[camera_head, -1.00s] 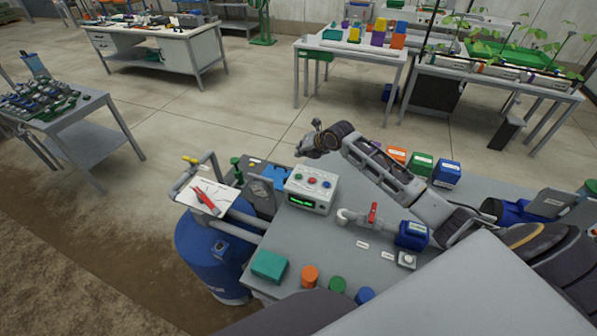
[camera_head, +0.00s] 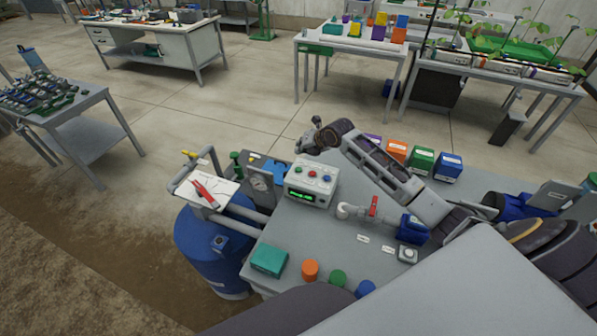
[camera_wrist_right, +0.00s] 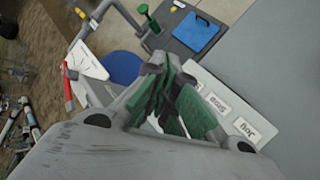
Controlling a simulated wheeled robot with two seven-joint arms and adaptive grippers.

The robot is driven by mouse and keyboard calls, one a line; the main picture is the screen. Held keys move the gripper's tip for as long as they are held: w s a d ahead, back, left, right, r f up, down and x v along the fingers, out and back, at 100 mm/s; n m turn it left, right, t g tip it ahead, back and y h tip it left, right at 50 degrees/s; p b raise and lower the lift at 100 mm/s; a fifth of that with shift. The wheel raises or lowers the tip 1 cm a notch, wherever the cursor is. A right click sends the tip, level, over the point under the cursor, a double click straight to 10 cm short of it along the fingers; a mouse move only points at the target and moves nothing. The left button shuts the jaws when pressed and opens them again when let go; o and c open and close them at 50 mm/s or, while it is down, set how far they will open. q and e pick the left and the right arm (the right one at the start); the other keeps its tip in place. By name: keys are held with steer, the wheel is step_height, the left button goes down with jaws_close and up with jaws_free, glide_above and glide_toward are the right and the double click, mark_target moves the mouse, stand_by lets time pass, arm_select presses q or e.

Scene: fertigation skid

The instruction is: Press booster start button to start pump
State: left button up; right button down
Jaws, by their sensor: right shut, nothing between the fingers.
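The control box (camera_head: 312,186) is light grey and stands at the back of the grey skid table. Its top carries a row of small buttons, including a red one (camera_head: 312,172) and a blue one (camera_head: 327,178); a green lit display (camera_head: 301,195) is on its front. My right gripper (camera_head: 300,149) is just behind and above the box in the head view, shut and empty. In the right wrist view its green-padded fingers (camera_wrist_right: 172,108) are closed together beside a pale panel with white labels (camera_wrist_right: 217,104). The fingers hide part of that panel; I cannot tell whether they touch it. My left gripper is out of view.
A pipe with a red valve handle (camera_head: 373,206) stands right of the box. A teal box (camera_head: 269,260) and coloured caps line the front. Orange, green and blue boxes stand behind my right arm.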

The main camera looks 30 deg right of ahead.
steer(key=b, duration=0.3)
glide_above(301, 168)
steer(key=shift+w+f, duration=0.15)
steer(key=shift+f, duration=1.95)
steer(key=shift+f+b, duration=0.65)
steer(key=shift+f, duration=0.6)
steer(key=shift+f, duration=0.15)
steer(key=shift+f, duration=0.25)
steer(key=shift+f+b, duration=0.4)
steer(key=shift+a+r, duration=0.1)
steer(key=shift+r+p, duration=0.65)
steer(key=shift+r, duration=0.1)
stand_by(0.3)
steer(key=shift+r+p, duration=1.9)
steer(key=shift+r, duration=0.6)
